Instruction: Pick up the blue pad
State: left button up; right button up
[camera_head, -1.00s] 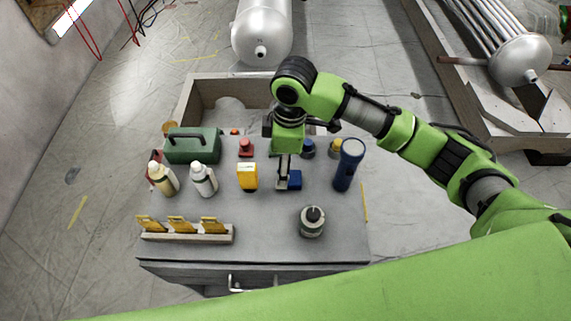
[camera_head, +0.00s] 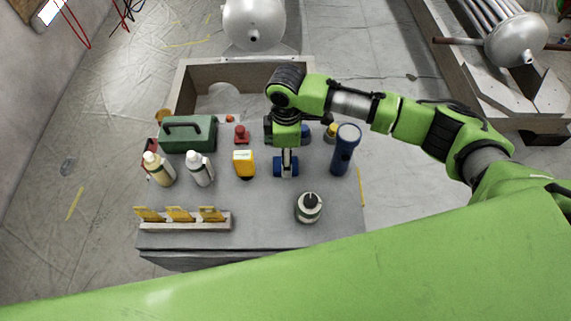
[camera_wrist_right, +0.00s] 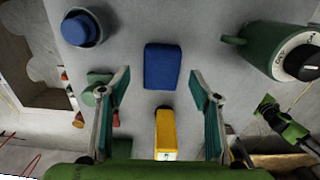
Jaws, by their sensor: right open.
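The blue pad (camera_head: 279,168) lies on the grey tabletop, right of the yellow device. My right gripper (camera_head: 286,160) hangs above it, pointing down, and a finger covers the pad's middle in the head view. In the right wrist view the whole blue pad (camera_wrist_right: 161,66) shows upright in the picture, between the two spread fingers of my right gripper (camera_wrist_right: 159,76). The gripper is open and empty, with a gap on each side of the pad. Whether the fingertips reach down to the pad's level, I cannot tell. My left gripper is not in view.
The yellow device (camera_head: 244,163) is to the left and the blue flashlight (camera_head: 346,150) to the right. A blue round knob (camera_wrist_right: 82,28) is behind the pad. Bottles, a green toolbox (camera_head: 188,134) and a tag rack (camera_head: 185,222) are farther left.

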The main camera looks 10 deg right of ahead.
jog(key=shift+s+a+f, duration=0.1)
jog(key=shift+f, duration=1.75)
jog(key=c, duration=1.2)
jog(key=shift+r, duration=0.45)
notch_tip(320, 180, up, 2)
jog(key=shift+r, duration=0.2)
jog(key=s+a+r, duration=0.1)
jog(key=s+r, duration=0.2)
jog(key=s, duration=0.1)
jog(key=s+a+r, duration=0.1)
jog(key=s+r, duration=0.2)
jog(key=s, duration=0.2)
jog(key=s+a+r, duration=0.2)
jog(key=s+r, duration=0.1)
jog(key=s, duration=0.1)
jog(key=shift+s+a+r+b, duration=0.1)
jog(key=shift+s+r+b, duration=0.1)
jog(key=shift+r+b, duration=0.15)
